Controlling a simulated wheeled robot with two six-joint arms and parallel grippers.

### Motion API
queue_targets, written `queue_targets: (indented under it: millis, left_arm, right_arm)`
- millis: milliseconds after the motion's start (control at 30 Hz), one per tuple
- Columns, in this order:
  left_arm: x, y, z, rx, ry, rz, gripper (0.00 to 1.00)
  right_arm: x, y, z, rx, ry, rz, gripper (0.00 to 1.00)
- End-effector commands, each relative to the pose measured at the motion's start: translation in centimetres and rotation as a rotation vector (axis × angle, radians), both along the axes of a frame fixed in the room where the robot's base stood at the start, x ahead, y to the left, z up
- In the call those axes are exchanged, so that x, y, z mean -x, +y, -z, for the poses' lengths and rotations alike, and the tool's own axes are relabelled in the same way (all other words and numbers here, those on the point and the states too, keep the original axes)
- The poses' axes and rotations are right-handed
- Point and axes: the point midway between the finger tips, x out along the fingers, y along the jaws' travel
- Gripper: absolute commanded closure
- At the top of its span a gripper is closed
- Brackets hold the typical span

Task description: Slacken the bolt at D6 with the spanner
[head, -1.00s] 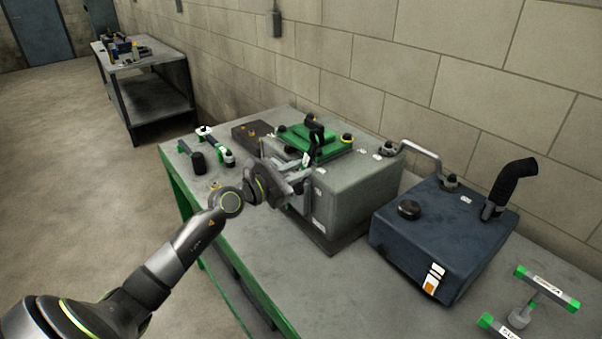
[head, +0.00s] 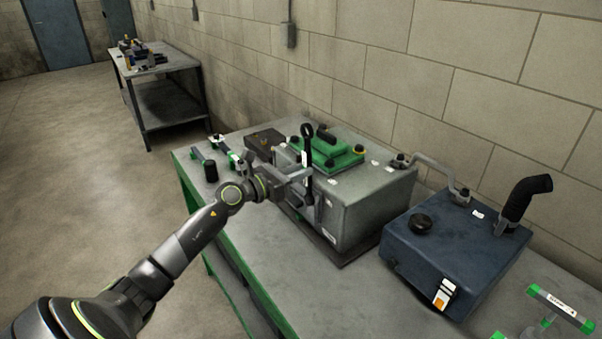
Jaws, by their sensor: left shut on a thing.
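A dark spanner (head: 307,143) with a ring end stands nearly upright, its ring at the top and a small white tag on its shank. My left gripper (head: 304,179) is shut on the spanner, at the left end of a grey engine block (head: 371,203). The spanner's ring stands in front of the block's green top cover (head: 335,151). Small pale labels mark the block, too small to read, so I cannot tell which spot is D6. The bolt there cannot be made out. My right gripper is out of view.
A blue-grey tank (head: 440,262) with a black spout stands right of the block. Green-ended tools (head: 558,307) lie at the front right. More tools and a black cylinder (head: 211,171) are at the bench's left end. The bench (head: 330,288) is clear in front of the block.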

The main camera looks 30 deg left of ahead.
Motion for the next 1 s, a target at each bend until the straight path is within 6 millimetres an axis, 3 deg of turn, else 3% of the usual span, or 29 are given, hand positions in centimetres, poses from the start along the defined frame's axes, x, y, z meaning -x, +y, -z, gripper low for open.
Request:
queue_targets:
  millis: [400,667,1000]
  left_arm:
    - [-1.1,2.6,0.6,0.275,0.114,0.001,1.00]
    - [-1.0,2.6,0.6,0.277,0.113,0.001,1.00]
    - [0.6,3.1,0.5,0.260,0.106,0.002,1.00]
  right_arm:
    - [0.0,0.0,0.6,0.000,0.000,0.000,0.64]
    - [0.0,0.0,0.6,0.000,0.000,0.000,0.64]
    - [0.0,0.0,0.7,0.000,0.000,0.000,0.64]
